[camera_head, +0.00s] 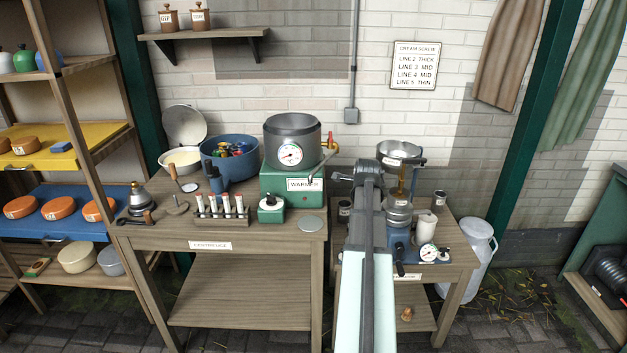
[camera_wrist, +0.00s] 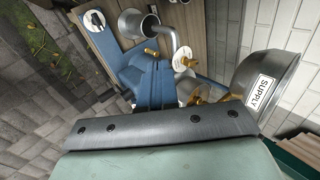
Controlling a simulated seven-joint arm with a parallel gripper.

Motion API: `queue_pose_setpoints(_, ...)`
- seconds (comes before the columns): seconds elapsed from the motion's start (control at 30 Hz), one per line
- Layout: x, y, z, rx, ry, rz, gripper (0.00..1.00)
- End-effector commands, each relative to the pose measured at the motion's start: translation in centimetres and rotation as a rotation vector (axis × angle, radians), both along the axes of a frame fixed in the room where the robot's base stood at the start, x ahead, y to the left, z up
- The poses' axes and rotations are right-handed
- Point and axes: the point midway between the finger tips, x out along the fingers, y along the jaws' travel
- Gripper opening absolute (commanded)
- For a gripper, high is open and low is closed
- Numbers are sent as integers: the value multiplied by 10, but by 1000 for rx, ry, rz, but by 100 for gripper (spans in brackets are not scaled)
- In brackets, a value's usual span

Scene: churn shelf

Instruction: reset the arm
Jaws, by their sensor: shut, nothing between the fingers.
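My gripper (camera_wrist: 162,68) is shut and empty in the wrist view. In the head view my arm reaches up from the bottom centre to the left side of this machine (camera_head: 400,222). My arm hides part of the machine, and the fingertips cannot be made out there. The metal supply bowl (camera_head: 399,151) sits at the machine's top; in the wrist view the bowl (camera_wrist: 268,84) is close, right of my gripper.
Left of my arm, a table (camera_head: 240,262) holds the green warmer (camera_head: 290,186) with a grey pot, a blue tub (camera_head: 229,158) and a tube rack (camera_head: 222,215). A milk can (camera_head: 480,262) stands on the floor at right. Shelves (camera_head: 60,147) line the left.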

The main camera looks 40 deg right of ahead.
Motion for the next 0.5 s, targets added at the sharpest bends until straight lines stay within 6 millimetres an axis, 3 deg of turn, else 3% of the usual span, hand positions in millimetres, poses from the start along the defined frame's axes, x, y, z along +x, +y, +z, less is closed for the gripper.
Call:
queue_pose_setpoints(0.27,0,0,1,-11,13,22,0)
queue_pose_setpoints(0.5,-2,2,-1,-111,159,264,0)
